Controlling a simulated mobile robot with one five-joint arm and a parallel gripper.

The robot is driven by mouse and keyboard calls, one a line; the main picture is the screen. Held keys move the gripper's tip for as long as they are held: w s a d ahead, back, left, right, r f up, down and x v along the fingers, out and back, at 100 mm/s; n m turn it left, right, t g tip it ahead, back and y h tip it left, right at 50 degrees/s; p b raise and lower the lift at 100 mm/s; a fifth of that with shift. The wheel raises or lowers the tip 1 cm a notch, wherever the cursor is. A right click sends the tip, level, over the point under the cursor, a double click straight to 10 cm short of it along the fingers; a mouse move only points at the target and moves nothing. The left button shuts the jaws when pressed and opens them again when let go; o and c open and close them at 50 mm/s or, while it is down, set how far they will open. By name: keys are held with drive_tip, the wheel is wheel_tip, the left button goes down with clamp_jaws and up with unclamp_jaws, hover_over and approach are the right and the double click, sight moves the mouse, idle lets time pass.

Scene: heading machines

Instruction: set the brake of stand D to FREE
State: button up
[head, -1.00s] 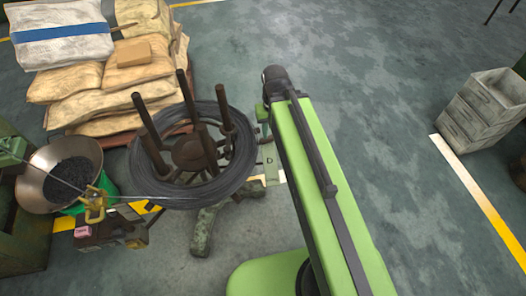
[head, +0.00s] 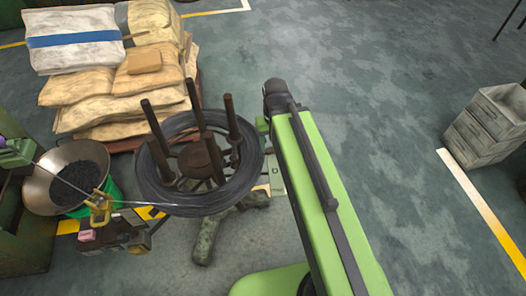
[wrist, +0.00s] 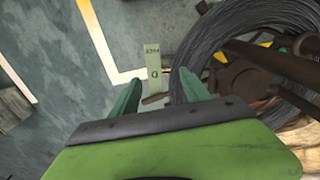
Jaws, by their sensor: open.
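Stand D (head: 202,158) is a dark rusty reel stand with upright posts, carrying a coil of grey wire (head: 158,200). In the wrist view the coil (wrist: 196,60) fills the upper right. A pale green plate (wrist: 153,65) marked D, with smaller lettering too blurred to read surely, lies beyond my fingers. The plate also shows partly in the head view (head: 276,178), beside my arm. A short rust-brown bar (wrist: 155,98) shows below the plate; I cannot tell whether it is the brake lever. My gripper (wrist: 160,76) is open and empty, its two green fingers apart.
Stacked sacks (head: 85,95) on a pallet stand behind the coil. A bowl of dark pieces (head: 68,180) and a tool box (head: 112,238) are at left. Grey crates (head: 490,125) stand at far right. The floor between my arm and the crates is clear.

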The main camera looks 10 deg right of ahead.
drive_tip(key=shift+n+t, duration=0.3)
drive_tip(key=shift+t, duration=0.3)
drive_tip(key=w, duration=0.6)
drive_tip(key=shift+a, duration=0.1)
drive_tip(key=c, duration=0.5)
drive_tip(key=shift+t, duration=0.9)
drive_tip(key=w+d+f+b, duration=0.1)
drive_tip(key=w+f+b, duration=0.1)
drive_tip(key=w+b, duration=0.1)
drive_tip(key=w+d+f+b, duration=0.1)
drive_tip(key=w+f+b, duration=0.1)
drive_tip(key=w, duration=0.3)
drive_tip(key=w+d+f+b, duration=0.1)
drive_tip(key=w+f+b, duration=0.2)
drive_tip(key=w, duration=0.2)
drive_tip(key=shift+d+f+b, duration=0.1)
drive_tip(key=shift+f+b, duration=0.25)
drive_tip(key=shift+f, duration=0.05)
clamp_jaws()
drive_tip(key=w+d+f+b, duration=0.4)
drive_tip(key=d+f+b, duration=0.1)
drive_tip(key=f+b, duration=0.2)
drive_tip(key=w+d+f+m+t+b, duration=0.1)
drive_tip(key=w+d+f+b, duration=0.3)
drive_tip(key=d+f+b, duration=0.2)
drive_tip(key=shift+w+d+f+b, duration=0.25)
drive_tip(key=shift+w+f+b, duration=0.15)
drive_tip(key=shift+f+b, duration=0.6)
drive_tip(key=shift+r, duration=0.1)
